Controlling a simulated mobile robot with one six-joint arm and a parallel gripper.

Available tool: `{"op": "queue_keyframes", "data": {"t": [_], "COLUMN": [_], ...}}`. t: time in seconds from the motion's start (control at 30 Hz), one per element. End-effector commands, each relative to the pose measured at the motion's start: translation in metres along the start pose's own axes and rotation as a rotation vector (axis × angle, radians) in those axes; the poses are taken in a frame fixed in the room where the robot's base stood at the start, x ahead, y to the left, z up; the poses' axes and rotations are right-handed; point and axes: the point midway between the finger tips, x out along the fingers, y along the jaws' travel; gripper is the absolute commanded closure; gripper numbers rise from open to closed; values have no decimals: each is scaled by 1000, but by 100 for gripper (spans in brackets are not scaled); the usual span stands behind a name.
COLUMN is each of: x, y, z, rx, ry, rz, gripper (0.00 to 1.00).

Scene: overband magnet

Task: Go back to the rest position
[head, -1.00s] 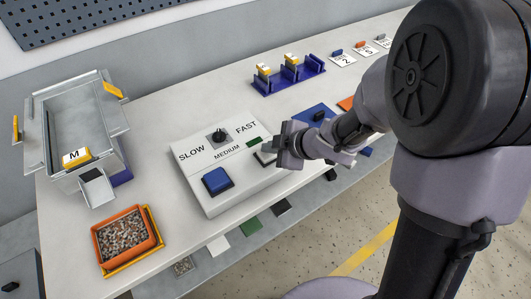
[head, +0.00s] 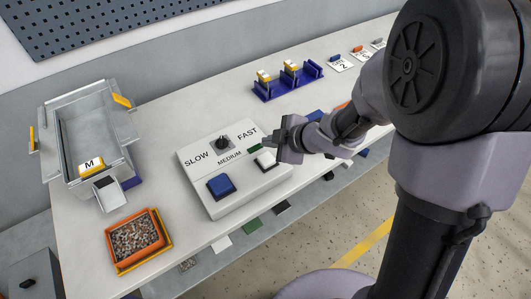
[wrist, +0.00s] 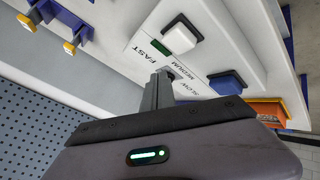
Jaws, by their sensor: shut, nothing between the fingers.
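My gripper (head: 281,145) is shut and empty. In the head view it hangs beside the right edge of the white control box (head: 208,165), near the white button (head: 265,160). The box also carries a blue button (head: 221,186), a dark knob (head: 222,142) between SLOW and FAST, and a green patch by MEDIUM. In the wrist view my closed fingers (wrist: 162,78) point toward the box, and the white button (wrist: 180,38) shows clear of them. The blue button (wrist: 226,82) is to its right, and the fingers hide part of the box's face.
A metal hopper with an M block (head: 91,167) stands at the left. An orange tray of gravel (head: 136,240) sits in front of it. A blue rack with yellow-topped items (head: 288,82) and number cards (head: 341,64) are at the back. Bare bench lies behind the box.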

Motion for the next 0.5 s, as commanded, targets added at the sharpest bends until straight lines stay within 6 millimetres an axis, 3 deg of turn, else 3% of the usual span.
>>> {"op": "queue_keyframes", "data": {"t": [0.17,0.5], "x": [-19,-16], "y": [14,12], "z": [-14,-12], "rx": [-1,0], "ry": [0,0], "rz": [0,0], "gripper": [100,100]}}
